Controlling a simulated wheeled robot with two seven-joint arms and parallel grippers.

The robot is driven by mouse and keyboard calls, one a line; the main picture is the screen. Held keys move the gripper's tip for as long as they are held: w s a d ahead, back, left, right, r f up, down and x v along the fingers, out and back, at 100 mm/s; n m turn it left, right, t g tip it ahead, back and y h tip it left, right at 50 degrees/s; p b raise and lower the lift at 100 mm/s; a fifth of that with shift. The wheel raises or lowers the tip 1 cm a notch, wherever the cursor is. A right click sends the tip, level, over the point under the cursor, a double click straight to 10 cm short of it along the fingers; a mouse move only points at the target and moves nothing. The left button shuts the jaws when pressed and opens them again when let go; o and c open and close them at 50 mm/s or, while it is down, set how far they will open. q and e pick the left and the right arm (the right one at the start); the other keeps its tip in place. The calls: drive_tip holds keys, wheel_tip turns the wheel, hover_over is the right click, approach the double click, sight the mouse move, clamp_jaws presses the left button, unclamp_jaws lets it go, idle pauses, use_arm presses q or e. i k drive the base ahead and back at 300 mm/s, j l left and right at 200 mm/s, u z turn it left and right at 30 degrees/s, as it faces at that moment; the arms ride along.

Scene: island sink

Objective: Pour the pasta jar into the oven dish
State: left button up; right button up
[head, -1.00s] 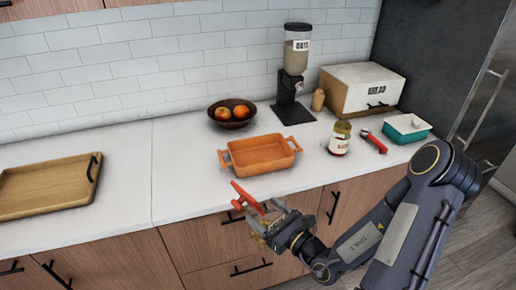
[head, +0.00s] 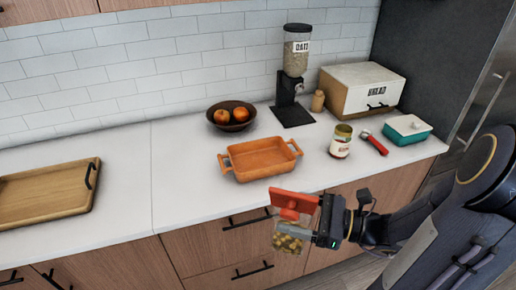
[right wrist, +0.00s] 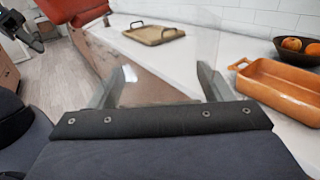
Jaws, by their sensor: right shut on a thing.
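The pasta jar (head: 288,242) is clear glass with a red top (head: 292,202) and yellowish pasta low inside. It is held roughly upright in front of the counter edge. My right gripper (head: 312,226) is shut on its side. In the right wrist view, the clear glass is between the fingers (right wrist: 160,82) and part of the red top (right wrist: 72,10) shows. The orange oven dish (head: 258,168) stands on the counter behind and left of the jar, and looks empty; it also shows in the right wrist view (right wrist: 285,85). My left gripper is not in the head view; a dark gripper-like part (right wrist: 20,28) shows at the wrist view's left edge, its jaws unclear.
Behind the dish are a fruit bowl (head: 232,117) and an oats dispenser (head: 297,55). To its right are a labelled jar (head: 340,146), a red-handled tool (head: 374,144), a teal dish (head: 408,136) and a bread box (head: 345,92). A wooden tray (head: 45,192) is far left; counter between is clear.

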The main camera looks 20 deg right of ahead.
sight(263, 158)
drive_tip(key=i, duration=0.85)
